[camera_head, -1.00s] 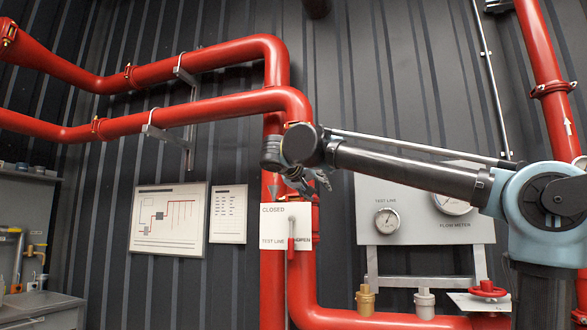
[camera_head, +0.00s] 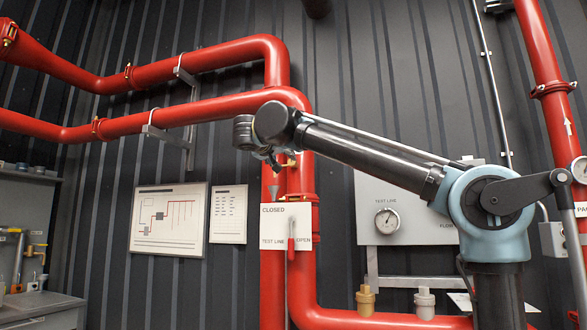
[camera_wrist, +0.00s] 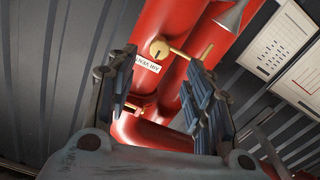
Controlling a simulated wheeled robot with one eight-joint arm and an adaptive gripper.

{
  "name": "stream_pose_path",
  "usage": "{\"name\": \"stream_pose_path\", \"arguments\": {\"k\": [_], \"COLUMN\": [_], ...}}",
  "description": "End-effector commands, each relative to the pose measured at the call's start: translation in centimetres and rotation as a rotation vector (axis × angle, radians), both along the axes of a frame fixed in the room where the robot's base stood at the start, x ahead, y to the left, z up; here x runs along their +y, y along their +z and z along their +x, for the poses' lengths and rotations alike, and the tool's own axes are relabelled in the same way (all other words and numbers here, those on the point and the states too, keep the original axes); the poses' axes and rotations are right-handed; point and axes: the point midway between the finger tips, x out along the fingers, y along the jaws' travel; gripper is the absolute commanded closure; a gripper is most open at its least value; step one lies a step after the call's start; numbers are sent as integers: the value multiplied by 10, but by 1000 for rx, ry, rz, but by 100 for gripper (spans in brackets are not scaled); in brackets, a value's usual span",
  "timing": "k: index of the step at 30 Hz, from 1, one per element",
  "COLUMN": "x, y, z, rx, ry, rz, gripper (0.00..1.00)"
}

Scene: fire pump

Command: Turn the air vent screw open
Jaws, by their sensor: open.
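The air vent screw (camera_wrist: 160,48) is a small round brass head with a dark mark, on a brass fitting on the red pipe in the wrist view. A white AIR VENT label (camera_wrist: 147,64) is beside it. My gripper (camera_wrist: 158,70) is open and empty, with its two dark fingers spread apart. The screw appears between and beyond the fingertips, apart from them. In the head view my gripper (camera_head: 277,164) hangs in front of the upright red pipe, close to the brass fitting (camera_head: 290,160), which it partly hides.
A grey funnel (camera_wrist: 232,14) is near the brass spout. A CLOSED/OPEN test line plate (camera_head: 286,226) with a red-handled lever is below my gripper. Red pipes (camera_head: 200,61) run to the left. A gauge panel (camera_head: 385,205) is on the right.

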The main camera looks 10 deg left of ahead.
Motion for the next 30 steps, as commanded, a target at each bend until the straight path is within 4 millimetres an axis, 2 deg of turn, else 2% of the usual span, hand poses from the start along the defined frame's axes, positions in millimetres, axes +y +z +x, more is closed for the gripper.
{"name": "stream_pose_path", "arguments": {"k": [3, 18, 24, 30], "x": [-2, -8, -9, -9], "y": [0, 0, 0, 0], "z": [20, 95, 111, 114], "rx": [0, 1, 0, 0], "ry": [-4, -1, 0, 0], "rz": [0, 0, 0, 0], "gripper": [53, 53, 53, 53]}}
